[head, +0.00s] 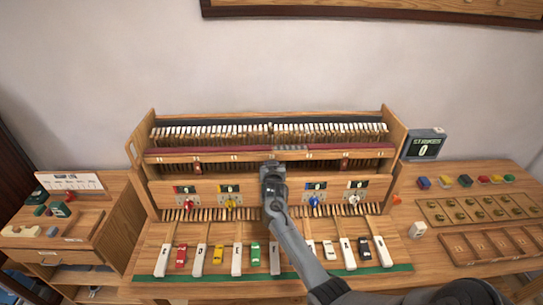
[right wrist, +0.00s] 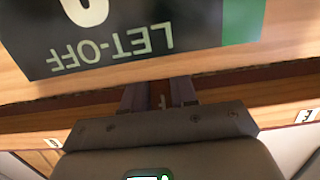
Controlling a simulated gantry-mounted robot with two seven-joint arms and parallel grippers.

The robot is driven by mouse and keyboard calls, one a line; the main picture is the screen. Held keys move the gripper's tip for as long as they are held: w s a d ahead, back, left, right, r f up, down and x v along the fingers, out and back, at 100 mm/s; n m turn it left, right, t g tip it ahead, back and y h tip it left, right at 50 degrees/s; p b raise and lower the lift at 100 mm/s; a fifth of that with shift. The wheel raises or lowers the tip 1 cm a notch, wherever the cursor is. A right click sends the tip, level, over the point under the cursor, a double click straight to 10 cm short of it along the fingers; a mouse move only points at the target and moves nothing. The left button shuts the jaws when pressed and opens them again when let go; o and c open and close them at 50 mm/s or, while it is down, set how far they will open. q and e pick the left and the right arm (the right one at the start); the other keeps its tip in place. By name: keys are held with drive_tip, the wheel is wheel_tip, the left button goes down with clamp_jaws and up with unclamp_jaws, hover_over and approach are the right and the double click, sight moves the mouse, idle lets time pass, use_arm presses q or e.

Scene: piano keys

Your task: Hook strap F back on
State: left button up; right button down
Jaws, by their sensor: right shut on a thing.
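My right gripper (head: 272,170) reaches in from the lower right in the head view, over the middle of the piano action model (head: 180,152). Its wrist hides its fingertips and the strap there. In the right wrist view the two fingers (right wrist: 160,95) are close together at the wooden rail (right wrist: 80,113). They are shut on a small piece, taken as strap F from its place along the rail. The piece is mostly hidden, and whether it is hooked cannot be told. My left gripper is not in view.
A LET-OFF display panel (right wrist: 140,35) lies just beyond the fingers. White hammers (head: 340,127) line the back. A counter display (head: 424,146) and trays (head: 475,210) are on the right.

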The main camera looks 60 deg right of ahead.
drive_tip(key=shift+s+a+f+g+y+p, duration=0.3)
drive_tip(key=shift+g+y+p, duration=0.7)
drive_tip(key=shift+p, duration=1.35)
drive_tip(key=shift+s+a+f+g+y+p, duration=0.1)
drive_tip(key=shift+s+a+g+y+p, duration=0.35)
drive_tip(key=shift+y+p, duration=1.35)
drive_tip(key=shift+s+a+f+g+y+p, duration=0.15)
drive_tip(key=shift+a+g+y+p, duration=0.6)
drive_tip(key=shift+p, duration=2.15)
drive_tip(key=shift+d, duration=0.25)
drive_tip(key=shift+f, duration=0.1)
drive_tip(key=c, duration=1)
unclamp_jaws()
drive_tip(key=shift+o, duration=0.2)
drive_tip(key=v, duration=1.1)
drive_tip(key=shift+w+p, duration=0.2)
drive_tip(key=shift+p, duration=0.2)
